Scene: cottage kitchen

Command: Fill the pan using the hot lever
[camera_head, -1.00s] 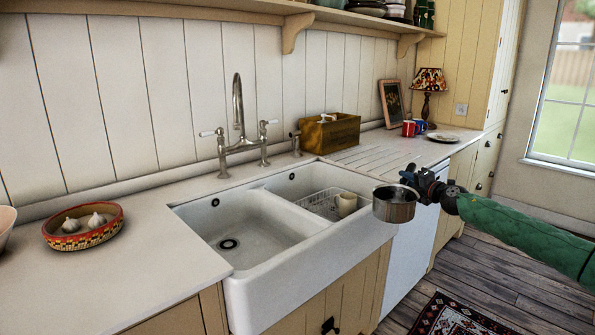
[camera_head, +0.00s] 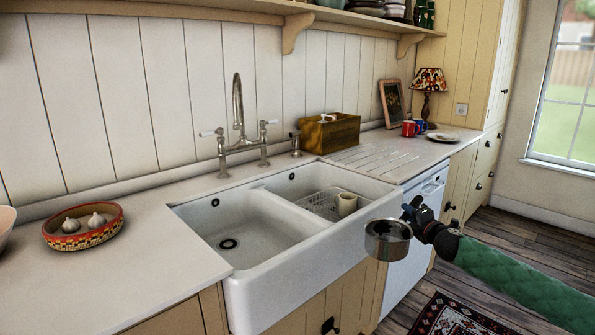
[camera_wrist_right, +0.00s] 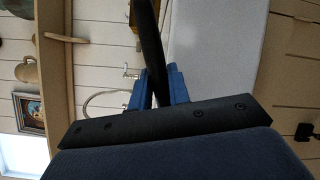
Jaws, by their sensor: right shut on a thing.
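The metal pan (camera_head: 387,240) hangs level in the air in front of the sink's right front corner. My right gripper (camera_head: 416,215) is shut on its handle, at the pan's right side. In the right wrist view the dark handle (camera_wrist_right: 147,50) runs between the blue fingers of the right gripper (camera_wrist_right: 158,88). The bridge tap (camera_head: 240,140) stands behind the sink (camera_head: 290,260), its tall spout over the divider area. A white-tipped lever (camera_head: 208,133) is on its left and another lever (camera_head: 269,123) on its right. I cannot read any hot marking. My left gripper is out of view.
The right basin holds a wire rack and a cream cup (camera_head: 347,203). The left basin is empty. A bowl of garlic (camera_head: 84,226) sits on the left counter. Mugs, a plate and a lamp (camera_head: 429,85) are at the right.

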